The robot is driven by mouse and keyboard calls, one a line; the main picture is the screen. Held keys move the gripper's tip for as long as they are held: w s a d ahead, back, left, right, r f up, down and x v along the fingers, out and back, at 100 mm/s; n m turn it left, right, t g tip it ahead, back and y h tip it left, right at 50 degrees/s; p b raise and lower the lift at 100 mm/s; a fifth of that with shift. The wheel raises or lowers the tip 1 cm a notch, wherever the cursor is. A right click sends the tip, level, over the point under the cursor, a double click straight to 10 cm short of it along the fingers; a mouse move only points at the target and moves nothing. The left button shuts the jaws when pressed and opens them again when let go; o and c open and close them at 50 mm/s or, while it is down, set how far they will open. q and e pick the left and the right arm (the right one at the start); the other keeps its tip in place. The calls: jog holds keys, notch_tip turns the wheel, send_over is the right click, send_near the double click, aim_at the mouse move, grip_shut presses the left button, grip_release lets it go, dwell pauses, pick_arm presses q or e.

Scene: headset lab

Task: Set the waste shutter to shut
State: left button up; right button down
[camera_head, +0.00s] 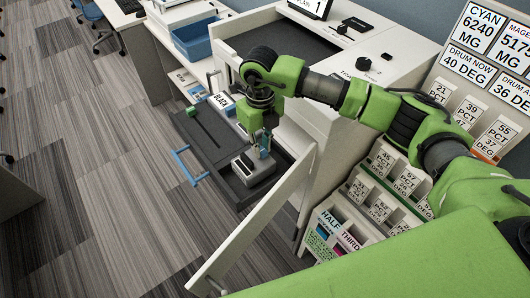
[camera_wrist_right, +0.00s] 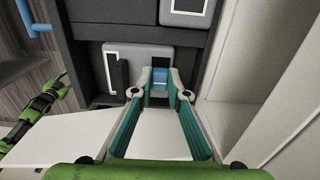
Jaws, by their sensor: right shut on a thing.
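My right gripper (camera_head: 264,150) reaches down inside the open white door of the machine, over a grey block (camera_head: 256,172). In the right wrist view its teal fingers (camera_wrist_right: 160,84) are shut on a small blue tab (camera_wrist_right: 160,76). The tab sits at the right part of a white-edged grey plate (camera_wrist_right: 140,50), which I take for the waste shutter. A dark upright block (camera_wrist_right: 121,76) stands on the plate left of the tab. I cannot read a shutter setting. A small green arm at the left of the wrist view ends in a dark tip (camera_wrist_right: 62,77), seemingly my left gripper.
The open white door (camera_head: 262,215) stands close to my right forearm. A blue handle (camera_head: 188,166) sticks out over the floor from the dark drawer area (camera_head: 205,135). Label racks (camera_head: 385,185) stand at the right. A blue bin (camera_head: 194,40) is at the back.

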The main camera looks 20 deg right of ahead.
jog(key=shift+w+a+f, duration=0.1)
jog(key=shift+w+a, duration=0.1)
jog(key=shift+w, duration=0.2)
jog(key=shift+s, duration=0.15)
jog(key=c, duration=2)
grip_release()
jog(key=shift+s+d, duration=0.2)
jog(key=shift+s, duration=0.05)
jog(key=shift+o, duration=0.2)
jog(key=shift+w+a, duration=0.1)
jog(key=shift+w, duration=0.05)
notch_tip(320, 180, up, 12)
